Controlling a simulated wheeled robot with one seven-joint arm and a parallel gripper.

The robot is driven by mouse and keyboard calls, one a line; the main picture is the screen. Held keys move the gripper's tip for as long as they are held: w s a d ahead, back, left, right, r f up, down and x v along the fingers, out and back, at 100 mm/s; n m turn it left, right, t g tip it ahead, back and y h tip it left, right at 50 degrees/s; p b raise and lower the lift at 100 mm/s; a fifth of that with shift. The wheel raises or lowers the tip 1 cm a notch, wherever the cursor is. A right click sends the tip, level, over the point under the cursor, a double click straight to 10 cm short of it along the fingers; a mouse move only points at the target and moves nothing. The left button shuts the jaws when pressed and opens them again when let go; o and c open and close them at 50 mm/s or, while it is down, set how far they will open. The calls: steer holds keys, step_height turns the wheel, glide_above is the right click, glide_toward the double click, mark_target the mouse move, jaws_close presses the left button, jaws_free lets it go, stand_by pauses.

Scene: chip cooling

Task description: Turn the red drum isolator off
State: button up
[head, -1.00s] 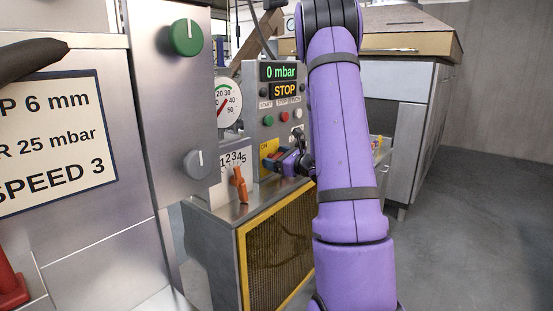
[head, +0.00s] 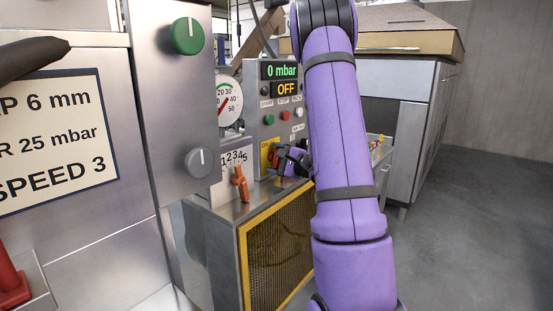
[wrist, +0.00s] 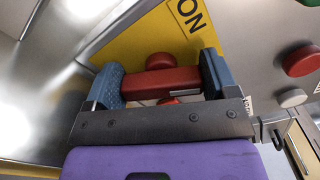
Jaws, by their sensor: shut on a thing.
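The red drum isolator handle (wrist: 160,83) sits on a yellow plate (wrist: 150,38) with "ON" lettering in the wrist view. My gripper (wrist: 162,80) is shut on the handle, with a blue fingertip at each end of it. In the head view my gripper (head: 284,158) is at the yellow isolator plate (head: 265,153) on the grey control panel (head: 254,112), and it hides most of the handle. The panel display (head: 286,90) reads "OFF", under a "0 mbar" display (head: 281,71).
An orange lever (head: 240,186) stands by a numbered scale left of the isolator. Green (head: 269,119) and red (head: 284,115) buttons and a round gauge (head: 229,100) are above. A yellow-framed mesh guard (head: 280,255) is below. Open floor (head: 470,220) lies right.

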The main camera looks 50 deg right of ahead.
steer(key=shift+f+n, duration=0.2)
steer(key=shift+n, duration=2.1)
steer(key=o, duration=0.8)
steer(key=shift+s, duration=0.1)
steer(key=s, duration=1)
steer(key=shift+s+d, duration=0.35)
steer(key=shift+d, duration=0.05)
